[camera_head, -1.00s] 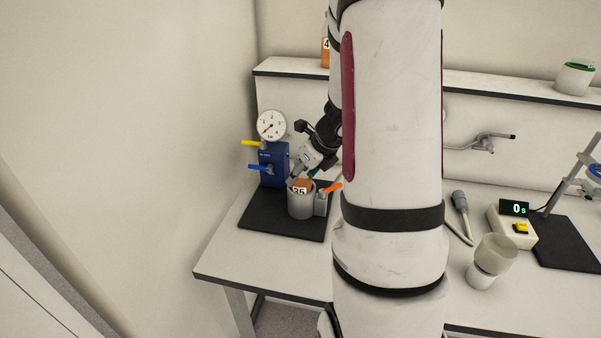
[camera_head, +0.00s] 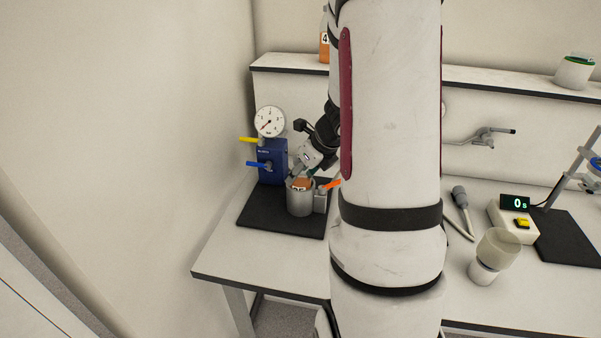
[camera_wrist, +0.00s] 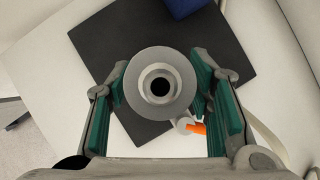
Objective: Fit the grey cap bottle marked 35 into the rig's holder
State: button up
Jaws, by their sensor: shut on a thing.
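The orange bottle (camera_head: 301,183) stands in the mouth of the grey cylindrical holder (camera_head: 300,203), most of its label below the rim. In the wrist view its round grey top (camera_wrist: 144,103) with a dark central hole lies between the green finger pads. My gripper (camera_head: 304,173) is above the holder, shut on the bottle; in the wrist view my gripper (camera_wrist: 159,90) has a pad on either side. The bottle's lower part is hidden inside the holder. An orange lever (camera_head: 333,184) is at the holder's right side.
A blue rig block (camera_head: 272,163) with a gauge (camera_head: 270,122), a yellow handle and a blue handle stands behind left on the black mat (camera_head: 262,216). Another orange bottle (camera_head: 324,48) is on the shelf. A timer (camera_head: 512,220) and a cup stand right. The front-left table is clear.

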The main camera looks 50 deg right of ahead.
jog(key=o, duration=1.4)
jog(key=shift+f, duration=0.15)
jog(key=shift+o, duration=0.2)
jog(key=v, duration=1.2)
